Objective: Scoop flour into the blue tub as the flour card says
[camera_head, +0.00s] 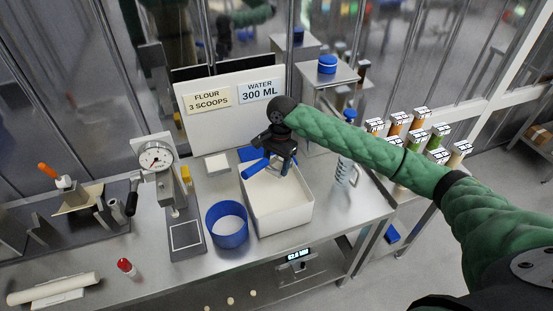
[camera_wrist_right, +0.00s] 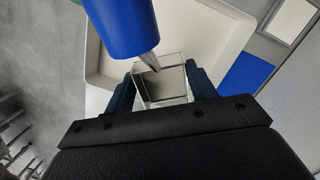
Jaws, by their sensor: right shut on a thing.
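The flour card (camera_head: 208,97) reads "FLOUR 3 SCOOPS" on a white board. The blue tub (camera_head: 213,234) stands on the steel bench, with something pale inside. The white flour bin (camera_head: 282,227) is right of it, with pale contents. My right gripper (camera_head: 285,162) is over the back part of the bin, shut on the scoop. The scoop's blue handle (camera_head: 255,169) points to the left. In the wrist view, the handle (camera_wrist_right: 124,25) and a metal neck lead to a boxy part between the fingers (camera_wrist_right: 162,82). Whether the scoop holds flour is hidden. My left gripper is out of view.
A dial scale (camera_head: 155,157) stands left of the tub. A clear jug (camera_head: 345,171) is right of the bin. A "WATER 300 ML" card (camera_head: 261,91) hangs beside the flour card.

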